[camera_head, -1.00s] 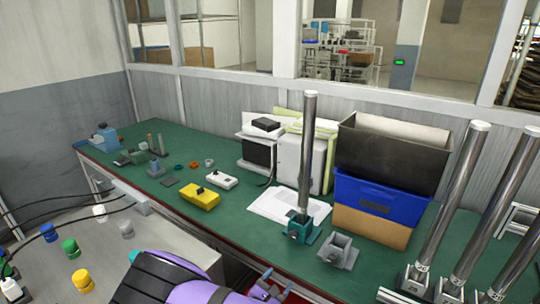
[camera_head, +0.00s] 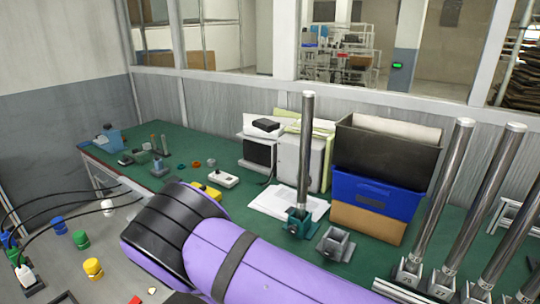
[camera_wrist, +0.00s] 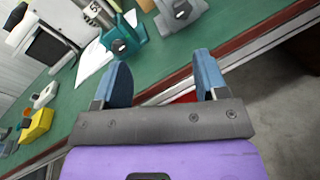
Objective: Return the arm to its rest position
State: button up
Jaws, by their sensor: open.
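My gripper (camera_wrist: 163,85) shows in the wrist view with two blue fingers spread apart and nothing between them. It points across the red front edge of the green bench (camera_wrist: 150,70). In the head view my purple and black arm fills the lower middle and the gripper itself is hidden. A tall metal tube (camera_head: 306,150) stands upright in a teal holder (camera_head: 300,222) on the bench (camera_head: 228,217). The teal holder also shows at the top of the wrist view (camera_wrist: 122,40), apart from the fingers.
A grey holder (camera_head: 335,244) sits beside the teal one. Blue (camera_head: 375,194) and dark bins (camera_head: 388,150) stand behind. Several metal tubes (camera_head: 445,190) stand at the right. A yellow box (camera_head: 212,192) lies partly behind my arm. Colored plugs (camera_head: 93,268) sit on the lower left surface.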

jog(key=s+d+r+m+g+y, duration=0.2)
jog(key=d+r+m+g, duration=0.6)
jog(key=r, duration=0.7)
jog(key=s+d+r+m+g+y, duration=0.25)
jog(key=d+r+m, duration=0.5)
jog(key=r, duration=0.65)
jog(key=s+d+r+m+t+y, duration=0.2)
jog(key=s+d+r, duration=0.3)
jog(key=s+r, duration=0.3)
jog(key=s+d+r+m+t+y, duration=0.2)
jog(key=s+d+r+m+y, duration=0.3)
jog(key=s+r, duration=0.4)
jog(key=shift+s+r, duration=0.15)
jog(key=shift+s, duration=1.65)
jog(key=shift+d+m+y, duration=0.1)
jog(key=shift+m+y, duration=0.15)
